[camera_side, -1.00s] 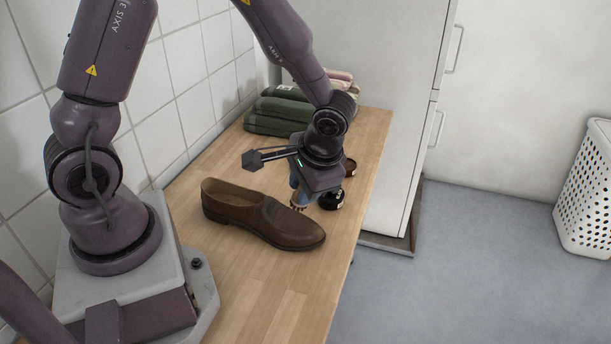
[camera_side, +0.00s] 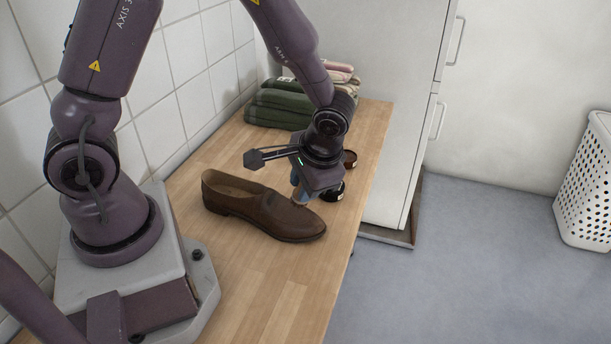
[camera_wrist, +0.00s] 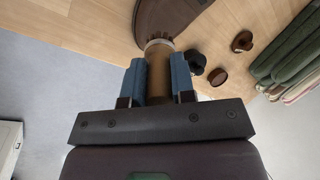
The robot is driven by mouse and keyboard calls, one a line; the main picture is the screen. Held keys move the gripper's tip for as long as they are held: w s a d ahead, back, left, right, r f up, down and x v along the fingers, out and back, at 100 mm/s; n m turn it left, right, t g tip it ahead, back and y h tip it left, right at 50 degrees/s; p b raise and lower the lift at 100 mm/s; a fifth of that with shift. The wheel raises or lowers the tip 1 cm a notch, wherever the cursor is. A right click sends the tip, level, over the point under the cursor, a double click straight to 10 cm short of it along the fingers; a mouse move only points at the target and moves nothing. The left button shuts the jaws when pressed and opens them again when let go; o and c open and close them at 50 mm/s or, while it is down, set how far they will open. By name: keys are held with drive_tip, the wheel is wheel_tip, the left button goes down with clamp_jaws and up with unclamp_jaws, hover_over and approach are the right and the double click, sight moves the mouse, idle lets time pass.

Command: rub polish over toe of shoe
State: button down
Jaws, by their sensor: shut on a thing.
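A brown leather shoe (camera_side: 262,207) lies on the wooden worktop, its toe toward the lower right in the side view. Part of it shows at the top of the wrist view (camera_wrist: 170,18). My gripper (camera_wrist: 158,72) is shut on a round brush with a tan-brown handle (camera_wrist: 158,80), its dark bristles pointing at the shoe. In the side view my gripper (camera_side: 299,187) is over the shoe's front part. The bristle tips are at the upper; touching or just above it, I cannot tell. A dark round polish container (camera_side: 333,191) stands just beyond my gripper.
A brown open tin or lid (camera_wrist: 242,41) and another brown round piece (camera_wrist: 217,77) lie near the dark container. Folded green and pink cloths (camera_side: 283,105) are stacked at the back. A tiled wall (camera_side: 185,90) bounds the left and a white cabinet (camera_side: 385,100) the back. The front worktop (camera_side: 270,290) is clear.

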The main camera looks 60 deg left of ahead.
drive_tip(key=shift+f, duration=2)
drive_tip(key=w+f, duration=0.1)
drive_tip(key=a+f, duration=0.1)
drive_tip(key=shift+w+a+f, duration=0.3)
drive_tip(key=shift+w, duration=0.1)
drive_tip(key=shift+w+a, duration=0.95)
drive_tip(key=shift+w, duration=0.05)
drive_tip(key=shift+w+a+f, duration=0.3)
drive_tip(key=shift+w+a, duration=0.15)
drive_tip(key=shift+w, duration=0.05)
drive_tip(key=shift+s+d+r, duration=0.2)
drive_tip(key=shift+s+d, duration=0.2)
drive_tip(key=shift+s, duration=0.05)
drive_tip(key=shift+s+d+r, duration=0.2)
drive_tip(key=shift+s+d, duration=0.2)
drive_tip(key=shift+s, duration=0.05)
drive_tip(key=shift+s+d+f, duration=0.15)
drive_tip(key=shift+s+d, duration=0.6)
drive_tip(key=shift+s+d+f, duration=0.15)
drive_tip(key=shift+s+d, duration=0.6)
wheel_tip(320, 180, up, 9)
drive_tip(key=shift+a+r, duration=0.1)
